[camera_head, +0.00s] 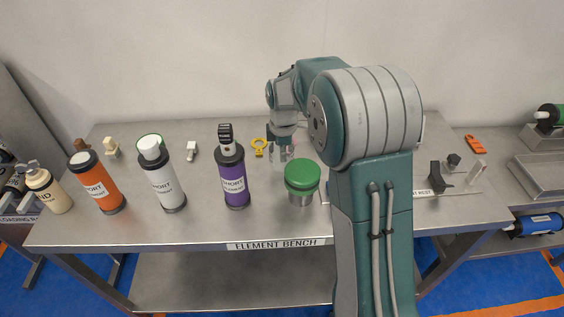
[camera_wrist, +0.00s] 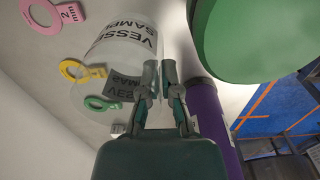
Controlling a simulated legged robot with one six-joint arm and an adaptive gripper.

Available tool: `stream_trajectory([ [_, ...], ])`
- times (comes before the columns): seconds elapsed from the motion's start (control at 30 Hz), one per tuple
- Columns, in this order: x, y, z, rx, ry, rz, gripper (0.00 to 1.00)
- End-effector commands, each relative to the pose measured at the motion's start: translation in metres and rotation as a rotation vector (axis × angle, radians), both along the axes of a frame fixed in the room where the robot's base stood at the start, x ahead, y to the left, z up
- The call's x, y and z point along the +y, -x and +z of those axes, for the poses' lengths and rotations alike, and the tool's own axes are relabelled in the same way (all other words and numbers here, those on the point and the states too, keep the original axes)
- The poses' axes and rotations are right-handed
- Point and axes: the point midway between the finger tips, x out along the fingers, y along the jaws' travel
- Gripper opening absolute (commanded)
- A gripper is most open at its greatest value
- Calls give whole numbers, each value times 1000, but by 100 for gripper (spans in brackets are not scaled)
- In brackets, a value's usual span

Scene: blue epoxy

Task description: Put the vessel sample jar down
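The vessel sample jar (camera_wrist: 112,45) is a clear, open cylinder with a white label, seen large in the wrist view. In the head view it is a small pale shape (camera_head: 279,158) under my gripper (camera_head: 284,138), partly hidden by it. In the wrist view the fingertips of my gripper (camera_wrist: 160,72) are close together at the jar's right-hand edge, with its thin wall seemingly between them. The jar is low over or on the steel bench (camera_head: 250,222); I cannot tell whether its base touches.
A green-lidded canister (camera_head: 302,183) stands close in front of my gripper, a purple canister (camera_head: 233,178) to its left. White (camera_head: 161,175) and orange (camera_head: 96,182) canisters stand farther left. A yellow ring tag (camera_head: 259,146) lies behind. Bare bench shows between the white and purple canisters.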

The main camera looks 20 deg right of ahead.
Motion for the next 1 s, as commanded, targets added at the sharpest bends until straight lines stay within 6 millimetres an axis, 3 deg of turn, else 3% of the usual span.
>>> stream_trajectory([
  [0.23, 0, 1, -33, 3, 0, 0, 0],
  [0.53, 0, 0, -35, 1, 0, 0, 0],
  [0.57, 0, 0, -36, 1, 0, 0, 8],
  [0.63, 0, 0, -35, 1, 0, 0, 40],
  [0.67, 0, 0, -35, 1, 0, 0, 43],
  [1.0, 0, 0, -34, 0, 0, 0, 43],
])
